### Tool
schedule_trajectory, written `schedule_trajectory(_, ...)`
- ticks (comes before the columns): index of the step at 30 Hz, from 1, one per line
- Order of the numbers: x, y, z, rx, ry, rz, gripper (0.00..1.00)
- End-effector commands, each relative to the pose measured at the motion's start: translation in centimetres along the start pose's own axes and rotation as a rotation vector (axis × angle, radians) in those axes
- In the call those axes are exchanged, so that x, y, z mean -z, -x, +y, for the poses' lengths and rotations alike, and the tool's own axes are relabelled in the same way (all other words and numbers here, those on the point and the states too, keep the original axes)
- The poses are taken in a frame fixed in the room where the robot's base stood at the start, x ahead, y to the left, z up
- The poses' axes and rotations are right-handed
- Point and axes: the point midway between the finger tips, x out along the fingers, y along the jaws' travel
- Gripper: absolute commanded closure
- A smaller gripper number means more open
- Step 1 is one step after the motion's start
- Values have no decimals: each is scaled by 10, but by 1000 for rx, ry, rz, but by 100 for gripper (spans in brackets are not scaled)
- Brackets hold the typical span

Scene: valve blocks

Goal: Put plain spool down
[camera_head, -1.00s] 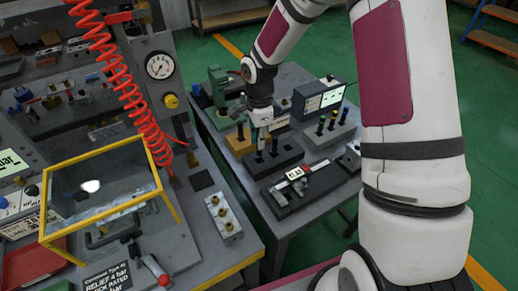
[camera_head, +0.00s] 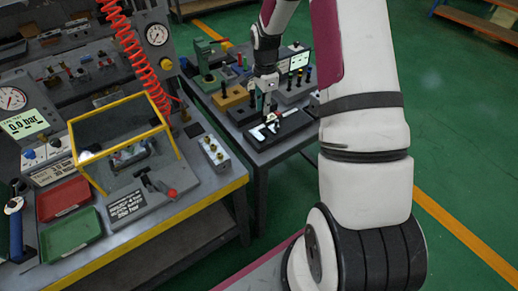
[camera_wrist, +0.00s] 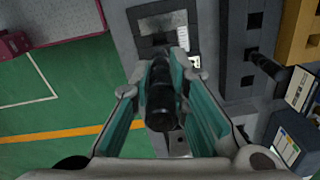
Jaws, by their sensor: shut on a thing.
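My gripper (camera_wrist: 163,62) is shut on a dark cylindrical spool (camera_wrist: 163,100), held lengthwise between the teal finger pads in the wrist view. In the head view my gripper (camera_head: 267,105) is over the black measuring fixture (camera_head: 258,140) with a caliper at the front of the far bench. The fixture also shows beyond the fingertips in the wrist view (camera_wrist: 150,28). I cannot tell whether the spool touches the fixture. A black block with square holes (camera_wrist: 233,60) is to the right in the wrist view, with another dark spool (camera_wrist: 264,64) standing in it.
A yellow block (camera_head: 233,98) and a rack of dark spools (camera_head: 296,92) stand behind the fixture. A small display (camera_head: 299,61) is at the back. On the near bench are a yellow-framed guard (camera_head: 78,150), red tray (camera_head: 62,198), green tray (camera_head: 70,235) and red coiled hose (camera_head: 140,65).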

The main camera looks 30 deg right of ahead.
Motion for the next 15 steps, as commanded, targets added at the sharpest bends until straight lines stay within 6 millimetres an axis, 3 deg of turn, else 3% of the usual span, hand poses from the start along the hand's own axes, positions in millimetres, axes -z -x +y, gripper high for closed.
schedule_trajectory(7, 2, -45, -1, -3, -2, -1, 100)
schedule_trajectory(15, 2, -66, 0, -1, -1, 0, 100)
